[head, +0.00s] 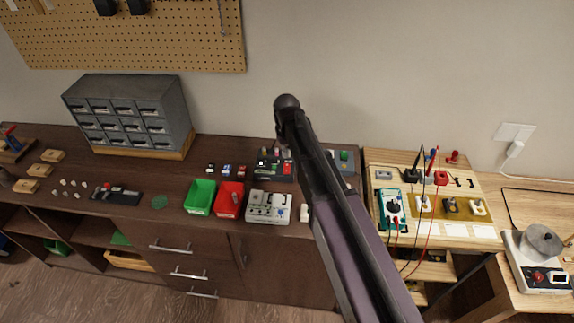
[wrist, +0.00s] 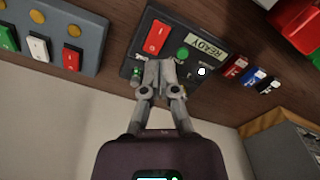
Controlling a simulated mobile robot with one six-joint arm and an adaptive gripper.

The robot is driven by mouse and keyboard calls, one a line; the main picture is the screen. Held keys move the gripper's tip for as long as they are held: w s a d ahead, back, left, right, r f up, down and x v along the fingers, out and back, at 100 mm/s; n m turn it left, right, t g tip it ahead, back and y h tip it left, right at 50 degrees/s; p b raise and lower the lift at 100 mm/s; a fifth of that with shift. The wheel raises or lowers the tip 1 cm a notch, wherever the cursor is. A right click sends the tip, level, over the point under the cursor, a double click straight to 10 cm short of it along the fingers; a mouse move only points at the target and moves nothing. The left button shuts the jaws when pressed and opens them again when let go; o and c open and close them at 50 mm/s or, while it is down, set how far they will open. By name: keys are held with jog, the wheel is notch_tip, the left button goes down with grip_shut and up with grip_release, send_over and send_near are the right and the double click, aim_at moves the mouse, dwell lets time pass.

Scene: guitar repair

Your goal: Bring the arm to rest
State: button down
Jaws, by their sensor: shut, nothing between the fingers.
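My arm (head: 345,225) reaches up and away across the dark workbench in the head view, and it hides my gripper there. In the wrist view my gripper (wrist: 160,65) is shut, with its fingertips together and nothing held. The fingertips appear in front of a dark control panel (wrist: 180,50) with a red switch (wrist: 156,37), a green button (wrist: 183,53) and a READY label (wrist: 207,48). I cannot tell whether they touch it.
A grey drawer cabinet (head: 130,108) stands at the back left. A green bin (head: 200,197), a red bin (head: 229,199) and a light grey box (head: 268,207) sit near the front edge. A multimeter (head: 393,208) with cables lies on the board at right.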

jog(key=s+d+m, duration=0.2)
jog(key=s+d, duration=0.6)
jog(key=d, duration=0.3)
jog(key=s+d+m, duration=0.3)
jog(key=s+d, duration=0.6)
jog(key=d, duration=0.3)
jog(key=shift+m, duration=0.3)
